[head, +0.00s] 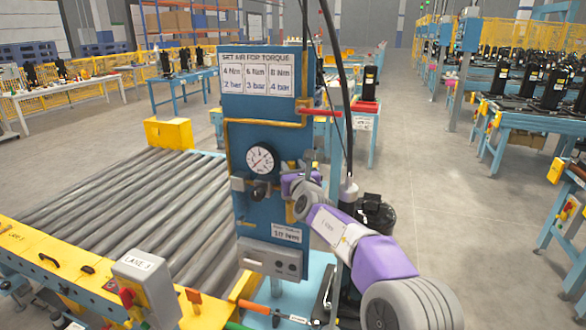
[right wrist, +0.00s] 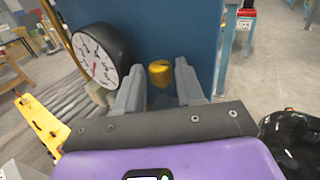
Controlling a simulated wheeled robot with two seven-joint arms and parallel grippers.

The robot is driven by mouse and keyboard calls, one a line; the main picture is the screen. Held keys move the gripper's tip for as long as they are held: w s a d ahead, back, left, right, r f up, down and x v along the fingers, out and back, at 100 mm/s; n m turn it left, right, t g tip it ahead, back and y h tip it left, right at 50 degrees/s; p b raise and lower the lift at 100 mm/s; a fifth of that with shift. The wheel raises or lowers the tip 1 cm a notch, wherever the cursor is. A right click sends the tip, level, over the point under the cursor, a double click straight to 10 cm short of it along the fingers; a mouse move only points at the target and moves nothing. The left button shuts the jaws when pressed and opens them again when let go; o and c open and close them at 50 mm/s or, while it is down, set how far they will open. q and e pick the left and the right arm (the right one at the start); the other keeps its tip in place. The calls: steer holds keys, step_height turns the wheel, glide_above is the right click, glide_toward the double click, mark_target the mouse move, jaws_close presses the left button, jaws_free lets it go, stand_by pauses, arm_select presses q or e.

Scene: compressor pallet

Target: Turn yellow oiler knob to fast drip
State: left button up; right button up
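The blue panel (head: 240,135) stands upright in the middle of the head view, with a white pressure gauge (head: 260,159) and a dark round knob (head: 259,191) below it. The yellow oiler knob (right wrist: 160,73) shows in the right wrist view, right of the gauge (right wrist: 97,60). My right gripper (right wrist: 159,68) is open, one grey finger on each side of the yellow knob in that view. I cannot tell whether the fingers touch it. In the head view my right gripper (head: 291,184) is at the panel's right side and hides the knob. My left gripper is not in view.
A roller conveyor (head: 150,210) runs left of the panel, with a grey LANE 3 box (head: 145,285) at its front. A torque chart (head: 257,80) is on top of the panel. Black hoses hang right of it. Open floor lies to the right.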

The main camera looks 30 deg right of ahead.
steer(key=v, duration=0.7)
steer(key=shift+s, duration=0.25)
steer(key=shift+a+p, duration=0.1)
steer(key=shift+p, duration=0.2)
